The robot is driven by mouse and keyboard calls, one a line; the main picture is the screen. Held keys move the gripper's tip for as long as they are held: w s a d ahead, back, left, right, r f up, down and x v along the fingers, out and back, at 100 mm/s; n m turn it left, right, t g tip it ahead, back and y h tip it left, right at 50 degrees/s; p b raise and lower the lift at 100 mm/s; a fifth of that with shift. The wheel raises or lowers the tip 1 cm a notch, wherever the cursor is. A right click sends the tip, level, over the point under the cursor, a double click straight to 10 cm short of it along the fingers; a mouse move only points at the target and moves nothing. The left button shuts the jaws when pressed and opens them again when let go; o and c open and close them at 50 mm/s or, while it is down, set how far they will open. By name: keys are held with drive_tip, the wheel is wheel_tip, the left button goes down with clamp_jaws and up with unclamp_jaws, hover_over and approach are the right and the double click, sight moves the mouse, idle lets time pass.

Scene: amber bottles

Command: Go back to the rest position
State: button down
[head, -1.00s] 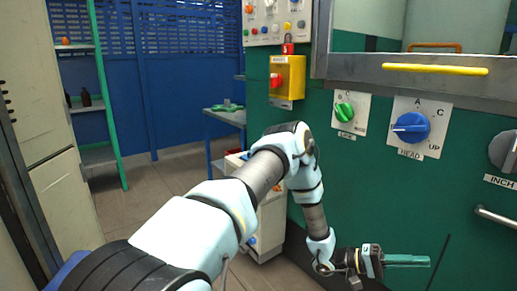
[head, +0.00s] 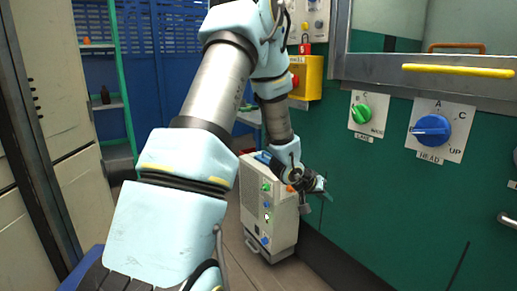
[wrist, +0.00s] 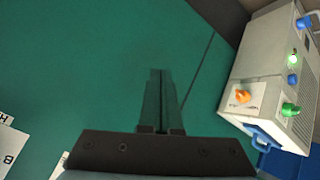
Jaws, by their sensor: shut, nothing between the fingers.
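My gripper (wrist: 162,102) shows in the wrist view with its two long green-tinted fingers together and nothing between them. It faces the green machine panel. In the head view my gripper (head: 321,190) is at the end of my folded arm, in front of the green panel (head: 370,200) and just right of the white control box. The fingers are small and partly hidden there.
The white control box (head: 268,205), with coloured knobs, stands on the floor close to my gripper; it also shows in the wrist view (wrist: 275,75). A blue knob (head: 431,130), a green knob (head: 362,114) and a yellow handle (head: 458,70) are on the machine.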

drive_tip(key=s+a+r+n+y, duration=0.1)
drive_tip(key=a+r+y, duration=0.25)
drive_tip(key=a, duration=0.95)
drive_tip(key=s+a+r+n+g+y, duration=0.1)
drive_tip(key=s+a+r+g+y, duration=0.1)
drive_tip(key=s+a, duration=0.55)
drive_tip(key=s+a+r+n+g+y, duration=0.2)
drive_tip(key=s+a+y, duration=0.1)
drive_tip(key=s+a, duration=0.5)
wheel_tip(320, 180, up, 20)
drive_tip(key=s+p, duration=0.1)
drive_tip(key=p, duration=1.9)
drive_tip(key=shift+s+d, duration=0.35)
drive_tip(key=shift+d, duration=0.05)
